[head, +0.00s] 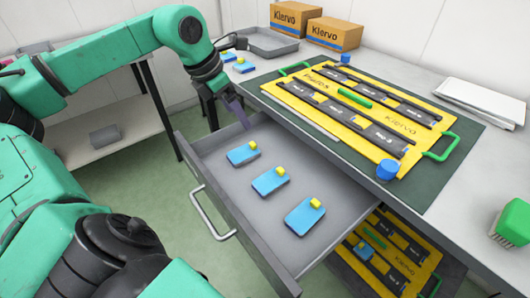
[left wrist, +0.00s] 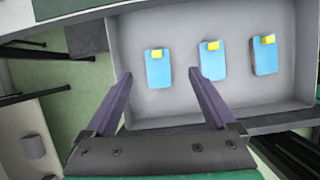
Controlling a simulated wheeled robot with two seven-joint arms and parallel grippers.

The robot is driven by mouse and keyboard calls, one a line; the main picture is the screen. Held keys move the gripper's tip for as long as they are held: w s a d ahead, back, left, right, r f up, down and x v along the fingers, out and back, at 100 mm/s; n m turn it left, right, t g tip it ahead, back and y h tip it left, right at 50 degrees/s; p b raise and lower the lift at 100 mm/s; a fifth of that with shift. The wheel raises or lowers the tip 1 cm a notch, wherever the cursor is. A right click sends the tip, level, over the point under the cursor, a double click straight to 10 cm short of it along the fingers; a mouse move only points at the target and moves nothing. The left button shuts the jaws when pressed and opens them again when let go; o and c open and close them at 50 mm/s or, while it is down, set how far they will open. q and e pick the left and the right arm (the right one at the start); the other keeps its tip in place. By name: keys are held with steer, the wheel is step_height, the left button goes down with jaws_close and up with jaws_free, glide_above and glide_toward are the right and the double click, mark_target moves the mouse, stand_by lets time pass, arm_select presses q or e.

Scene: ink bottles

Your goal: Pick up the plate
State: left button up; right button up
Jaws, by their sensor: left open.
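A yellow plate (head: 390,150) with green handles and dark bars lies flat on a dark green mat on the table in the head view. A second yellow plate (head: 425,262) is partly hidden under the table top. My left gripper (head: 236,108) is above the far left edge of the open drawer, left of the upper plate and apart from it. My right gripper is not visible.
The open grey drawer (head: 222,148) holds three blue bottles with yellow caps, one of them a blue bottle (head: 305,217). Klervo boxes (head: 333,33), a grey tray (head: 285,46), white sheets (head: 482,98) and a green brush (head: 512,222) stand on the table. A blue knob (head: 388,169) sits at the plate's corner.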

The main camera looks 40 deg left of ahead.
arm_select(q)
glide_toward(252, 144)
steer(key=p+x, duration=0.2)
steer(key=x, duration=0.1)
steer(key=shift+w+r, duration=0.1)
steer(key=shift+w, duration=0.05)
steer(key=shift+w+d+f, duration=0.1)
steer(key=shift+d+f, duration=0.05)
steer(key=shift+f, duration=0.2)
steer(key=x, duration=0.5)
steer(key=shift+f+p, duration=0.2)
steer(key=shift+p, duration=0.1)
jaws_close()
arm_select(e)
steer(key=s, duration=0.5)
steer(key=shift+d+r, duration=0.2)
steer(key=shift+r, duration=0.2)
